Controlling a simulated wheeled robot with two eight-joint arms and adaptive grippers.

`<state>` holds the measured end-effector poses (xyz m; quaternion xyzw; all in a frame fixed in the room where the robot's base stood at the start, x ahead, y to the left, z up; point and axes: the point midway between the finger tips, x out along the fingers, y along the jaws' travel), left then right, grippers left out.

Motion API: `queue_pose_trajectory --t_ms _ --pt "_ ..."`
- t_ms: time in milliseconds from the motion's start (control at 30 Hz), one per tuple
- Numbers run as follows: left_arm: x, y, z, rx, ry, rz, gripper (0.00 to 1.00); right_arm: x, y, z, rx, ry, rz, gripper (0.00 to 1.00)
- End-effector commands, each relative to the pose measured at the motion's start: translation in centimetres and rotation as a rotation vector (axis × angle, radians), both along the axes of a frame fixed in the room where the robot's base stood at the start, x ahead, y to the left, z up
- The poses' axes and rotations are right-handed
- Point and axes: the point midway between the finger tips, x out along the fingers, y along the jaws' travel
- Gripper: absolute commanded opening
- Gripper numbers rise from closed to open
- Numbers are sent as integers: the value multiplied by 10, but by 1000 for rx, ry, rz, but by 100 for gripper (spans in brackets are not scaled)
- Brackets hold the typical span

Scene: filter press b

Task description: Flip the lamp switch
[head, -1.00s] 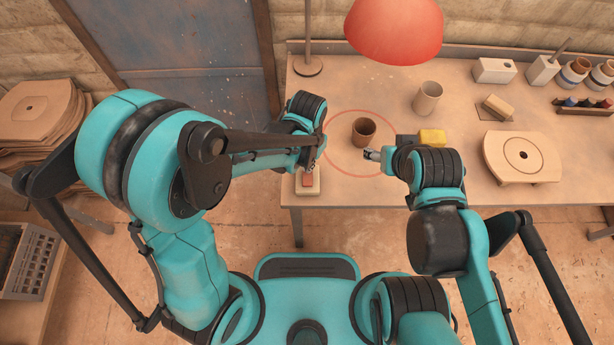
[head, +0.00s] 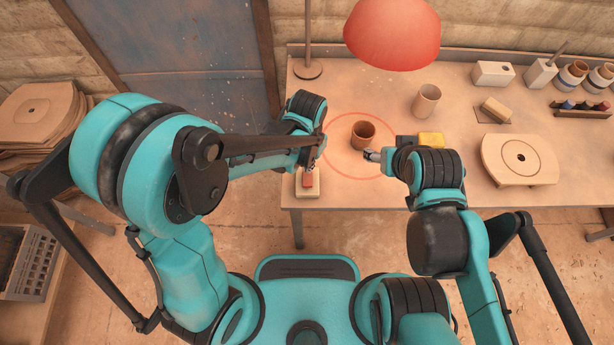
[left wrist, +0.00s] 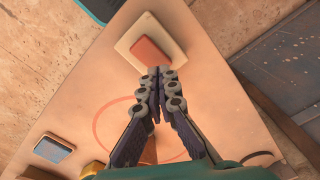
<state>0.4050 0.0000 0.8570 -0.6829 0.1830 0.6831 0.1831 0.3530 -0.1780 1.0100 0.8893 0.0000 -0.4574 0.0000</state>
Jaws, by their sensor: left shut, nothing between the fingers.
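The lamp switch (head: 307,190) is a small cream box with a red rocker on the table's front left edge. It also shows in the left wrist view (left wrist: 133,47), with the red rocker (left wrist: 150,50) uncovered. My left gripper (head: 312,166) is shut and empty, its fingertips at the rocker's near edge; I cannot tell whether they touch. In the left wrist view the closed fingertips (left wrist: 159,70) point at the switch. The lamp has a red shade (head: 392,32) over the back of the table. My right gripper (head: 372,155) is beside the brown cup; its jaw state is unclear.
A brown cup (head: 363,134) stands inside a red circle on the table. The table's front edge runs just below the switch.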

Motion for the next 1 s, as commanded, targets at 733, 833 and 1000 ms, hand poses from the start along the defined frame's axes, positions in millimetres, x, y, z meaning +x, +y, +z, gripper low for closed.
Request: queue_pose_trajectory --t_ms 733,833,1000 --pt "0 0 46 0 0 0 0 0 0 35 0 0 0 60" --pt "0 0 46 0 0 0 0 0 0 35 0 0 0 60" --pt "0 0 46 0 0 0 0 0 0 35 0 0 0 60"
